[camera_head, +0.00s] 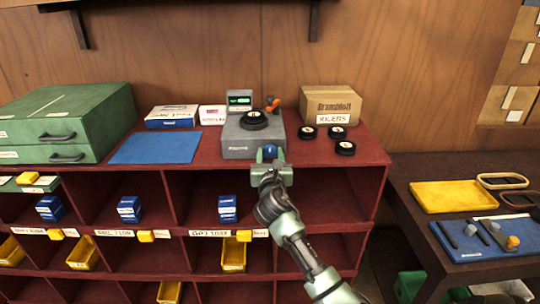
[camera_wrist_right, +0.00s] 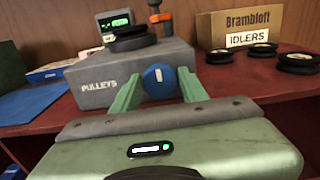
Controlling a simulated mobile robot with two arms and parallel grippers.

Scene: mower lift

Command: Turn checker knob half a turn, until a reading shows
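The grey checker (camera_head: 240,139) stands on the red shelf top, marked "PULLEYS" in the right wrist view (camera_wrist_right: 105,86). A black pulley (camera_head: 254,119) lies on top of it. Behind is a small display (camera_head: 239,99), lit green; it also shows in the right wrist view (camera_wrist_right: 114,23), its text too small to read. The round blue knob (camera_wrist_right: 159,82) is on the checker's front face, its white mark pointing up. My right gripper (camera_head: 270,157) is at the knob, its green fingers (camera_wrist_right: 158,88) open on either side with small gaps. My left gripper is out of view.
Black idlers (camera_head: 337,132) and a cardboard box (camera_head: 331,105) stand right of the checker. A blue mat (camera_head: 157,147), small boxes (camera_head: 172,116) and a green drawer case (camera_head: 62,124) are left.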

